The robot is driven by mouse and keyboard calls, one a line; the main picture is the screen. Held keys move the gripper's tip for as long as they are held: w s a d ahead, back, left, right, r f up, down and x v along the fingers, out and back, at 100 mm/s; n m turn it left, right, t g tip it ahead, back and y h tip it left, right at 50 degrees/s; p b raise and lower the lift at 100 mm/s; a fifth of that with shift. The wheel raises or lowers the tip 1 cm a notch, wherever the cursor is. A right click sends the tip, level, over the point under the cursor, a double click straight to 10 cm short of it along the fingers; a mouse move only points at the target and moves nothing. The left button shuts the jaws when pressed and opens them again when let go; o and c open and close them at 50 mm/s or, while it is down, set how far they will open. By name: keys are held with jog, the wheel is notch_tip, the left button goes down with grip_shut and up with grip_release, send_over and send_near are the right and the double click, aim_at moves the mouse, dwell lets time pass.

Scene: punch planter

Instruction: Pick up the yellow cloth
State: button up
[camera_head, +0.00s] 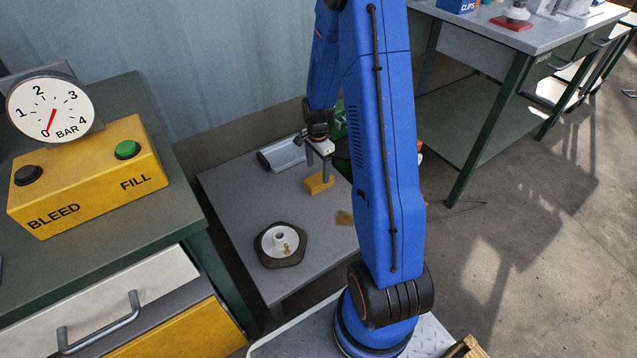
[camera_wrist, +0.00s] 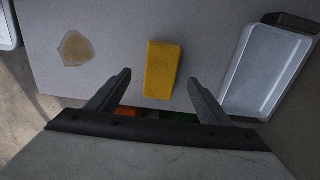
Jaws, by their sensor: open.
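The yellow cloth (camera_head: 318,183) is a small folded block lying on the low grey table. In the wrist view the yellow cloth (camera_wrist: 161,70) lies ahead of the fingertips, between their lines. My gripper (camera_head: 325,170) is open and points down at the cloth from just above. In the wrist view my gripper (camera_wrist: 160,78) shows two spread dark fingers with nothing between the tips but the cloth beyond. I cannot tell the exact gap in height between the fingers and the cloth.
A grey metal tray (camera_wrist: 265,68) lies close beside the cloth. A brown stain (camera_wrist: 76,48) marks the grey tabletop (camera_head: 235,205). A yellow BLEED/FILL box (camera_head: 88,178) with a gauge sits on the left bench.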

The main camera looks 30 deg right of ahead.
aim_at(319, 178)
jog(key=shift+d+f, duration=0.15)
jog(key=shift+f, duration=3.05)
jog(key=shift+w, duration=0.1)
jog(key=c, duration=1.2)
jog(key=shift+c, duration=0.2)
notch_tip(319, 178, up, 10)
jog(key=shift+r, duration=0.1)
jog(key=o, duration=0.6)
jog(key=c, duration=0.4)
